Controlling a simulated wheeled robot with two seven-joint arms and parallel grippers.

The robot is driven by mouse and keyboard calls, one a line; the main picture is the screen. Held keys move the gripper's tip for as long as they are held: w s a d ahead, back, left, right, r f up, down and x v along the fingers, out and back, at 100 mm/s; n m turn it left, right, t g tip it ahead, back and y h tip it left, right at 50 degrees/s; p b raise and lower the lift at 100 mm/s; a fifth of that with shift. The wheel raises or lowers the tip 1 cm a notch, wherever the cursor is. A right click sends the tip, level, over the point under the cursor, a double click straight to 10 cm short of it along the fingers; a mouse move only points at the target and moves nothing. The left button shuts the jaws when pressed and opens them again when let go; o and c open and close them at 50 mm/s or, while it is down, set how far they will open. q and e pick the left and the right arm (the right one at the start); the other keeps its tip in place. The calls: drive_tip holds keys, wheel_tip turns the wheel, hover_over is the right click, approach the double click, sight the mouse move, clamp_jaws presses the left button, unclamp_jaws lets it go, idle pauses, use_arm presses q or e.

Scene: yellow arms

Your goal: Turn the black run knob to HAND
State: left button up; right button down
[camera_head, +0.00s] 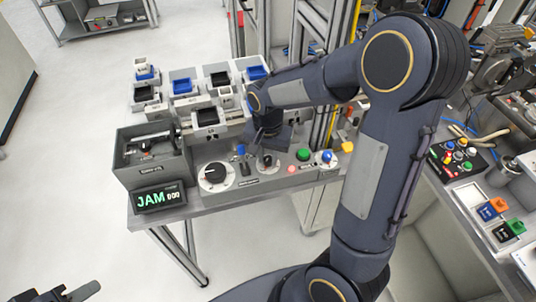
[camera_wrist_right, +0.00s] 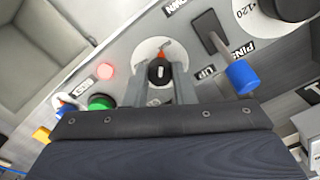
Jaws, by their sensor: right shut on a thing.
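The black run knob (camera_wrist_right: 158,72) sits on a white round dial plate (camera_wrist_right: 152,52) on the sloping grey panel, with an orange-red pointer mark at its edge. My right gripper (camera_wrist_right: 158,78) has its two grey fingers on either side of the knob, shut on it. In the head view my right gripper (camera_head: 268,152) reaches down onto the panel and mostly hides the knob. I cannot read the dial's position labels. Part of my left gripper (camera_head: 68,293) shows at the bottom left edge, away from the panel; its jaw opening is unclear.
Beside the knob are a blue-tipped lever (camera_wrist_right: 241,76), a green button (camera_wrist_right: 100,102) and a lit red lamp (camera_wrist_right: 106,71). A large white dial (camera_head: 213,177) is left of it. A display (camera_head: 160,198) reads JAM. Blue and black bins (camera_head: 183,86) stand behind.

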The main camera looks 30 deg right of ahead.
drive_tip(key=n, duration=0.4)
drive_tip(key=shift+n, duration=0.3)
drive_tip(key=n, duration=0.4)
drive_tip(key=shift+b, duration=0.4)
drive_tip(key=n, duration=0.5)
drive_tip(key=shift+n, duration=1.9)
drive_tip(key=c, duration=1.2)
unclamp_jaws()
